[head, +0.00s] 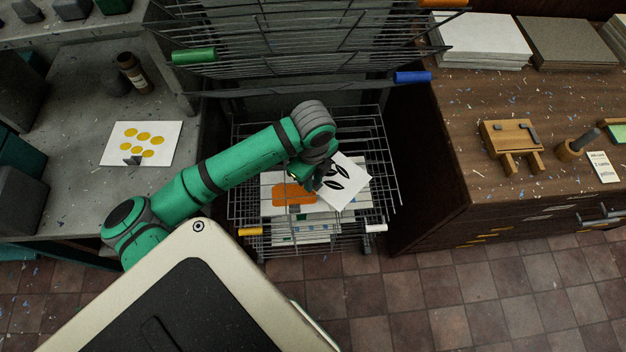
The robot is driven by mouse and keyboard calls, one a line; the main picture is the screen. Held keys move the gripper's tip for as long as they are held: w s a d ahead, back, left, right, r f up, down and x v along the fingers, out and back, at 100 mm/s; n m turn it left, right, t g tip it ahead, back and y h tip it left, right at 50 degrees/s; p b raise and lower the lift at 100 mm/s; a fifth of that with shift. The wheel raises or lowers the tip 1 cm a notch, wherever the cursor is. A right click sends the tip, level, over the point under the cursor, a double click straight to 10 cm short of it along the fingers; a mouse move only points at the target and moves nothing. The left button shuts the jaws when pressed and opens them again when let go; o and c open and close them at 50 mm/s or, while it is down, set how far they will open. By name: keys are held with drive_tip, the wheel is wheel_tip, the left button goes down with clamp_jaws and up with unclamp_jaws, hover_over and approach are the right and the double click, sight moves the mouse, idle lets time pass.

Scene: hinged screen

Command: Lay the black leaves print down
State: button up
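The black leaves print (346,181) is a white sheet with black leaf shapes, at the middle of the head view. It is tilted at an angle over the lower shelves of the wire rack (384,150). My gripper (318,184) is at the sheet's left edge, at the end of my green arm. The fingers are small and dark here and partly hidden by the wrist, but the sheet's edge appears to be between them. An orange print (291,195) lies on a rack shelf just left of and below the sheet. I cannot tell whether the sheet touches the shelf.
Raised wire shelves with a green tab (194,56) and a blue tab (413,77) hang above the rack. A yellow-dotted print (142,143) lies on the grey bench at left. A wooden cabinet (500,190) with tools stands at right. Tiled floor is clear in front.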

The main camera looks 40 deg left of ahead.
drive_tip(key=shift+r, duration=2.95)
